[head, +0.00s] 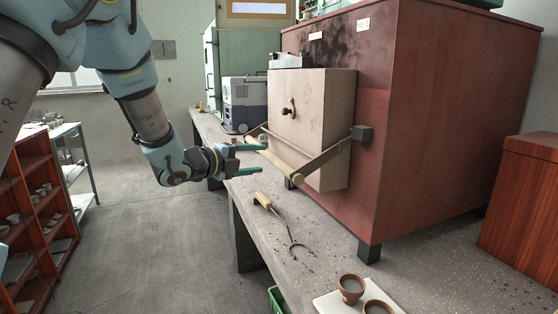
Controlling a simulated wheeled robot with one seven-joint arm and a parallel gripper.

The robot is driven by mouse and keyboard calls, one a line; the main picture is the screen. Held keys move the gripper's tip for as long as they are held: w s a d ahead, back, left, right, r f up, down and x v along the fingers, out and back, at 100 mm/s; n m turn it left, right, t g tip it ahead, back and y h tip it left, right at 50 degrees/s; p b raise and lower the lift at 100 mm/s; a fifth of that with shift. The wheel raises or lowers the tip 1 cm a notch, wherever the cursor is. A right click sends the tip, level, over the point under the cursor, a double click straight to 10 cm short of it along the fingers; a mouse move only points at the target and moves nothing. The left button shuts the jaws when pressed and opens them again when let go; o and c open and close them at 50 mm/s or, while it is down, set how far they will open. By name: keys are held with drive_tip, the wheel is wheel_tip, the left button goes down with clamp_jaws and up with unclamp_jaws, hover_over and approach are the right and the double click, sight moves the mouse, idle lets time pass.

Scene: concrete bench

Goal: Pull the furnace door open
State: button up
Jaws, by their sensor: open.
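The furnace (410,110) is a large red-brown box on the bench. Its beige door (325,110) looks closed against the front, with a small dark knob. A handle (282,167) stands out in front of the door: a pale bar carried on metal side arms, one running to a dark pivot block on the furnace's right. My gripper (263,159) is open, its two teal fingers pointing right at the bar's far-left part. The fingertips are at or very near the bar; I cannot tell whether they touch it or straddle it.
Wood-handled tongs (277,219) lie on the concrete bench (330,250) in front of the door. Brown cups (351,288) stand on a white board (330,304) at the near end. A grey-blue case (244,104) stands behind. The floor left of the bench is clear.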

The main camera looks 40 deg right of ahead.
drive_tip(key=d+f+p, duration=0.1)
drive_tip(key=d, duration=0.8)
drive_tip(key=shift+w+f+p, duration=0.15)
drive_tip(key=shift+f+p, duration=0.15)
drive_tip(key=shift+f, duration=0.05)
clamp_jaws()
idle(0.9)
